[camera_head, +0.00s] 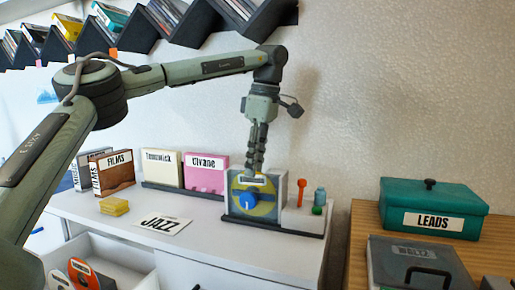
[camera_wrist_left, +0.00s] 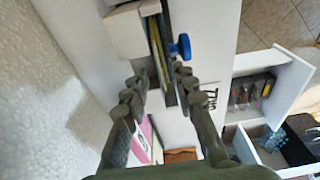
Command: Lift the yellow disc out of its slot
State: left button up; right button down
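The yellow disc (camera_head: 265,208) stands upright in a grey-and-white slot holder (camera_head: 281,190) on the white cabinet, with a blue knob (camera_head: 248,201) and a pale label in front of it. In the left wrist view the disc's thin edge (camera_wrist_left: 153,30) shows, with the blue knob (camera_wrist_left: 181,46) to its right. My left gripper (camera_head: 252,171) points down at the top of the disc. In the wrist view its fingers (camera_wrist_left: 160,75) are spread, one on each side of the disc's line, with a gap between them. Contact with the disc cannot be made out. My right gripper is not in view.
Cream and pink cases (camera_head: 204,173) stand left of the holder. A JAZZ card (camera_head: 161,225) and small yellow blocks (camera_head: 114,206) lie on the cabinet top. A red stick (camera_head: 301,191) and small bottle (camera_head: 319,196) stand close on the right. A teal LEADS box (camera_head: 433,207) sits farther right.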

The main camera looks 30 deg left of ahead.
pick_arm(q)
jog(key=shift+a+f, duration=0.15)
jog(key=shift+f, duration=0.85)
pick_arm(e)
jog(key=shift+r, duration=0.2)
pick_arm(q)
jog(key=shift+c, duration=0.2)
grip_shut()
jog(key=shift+r, duration=0.15)
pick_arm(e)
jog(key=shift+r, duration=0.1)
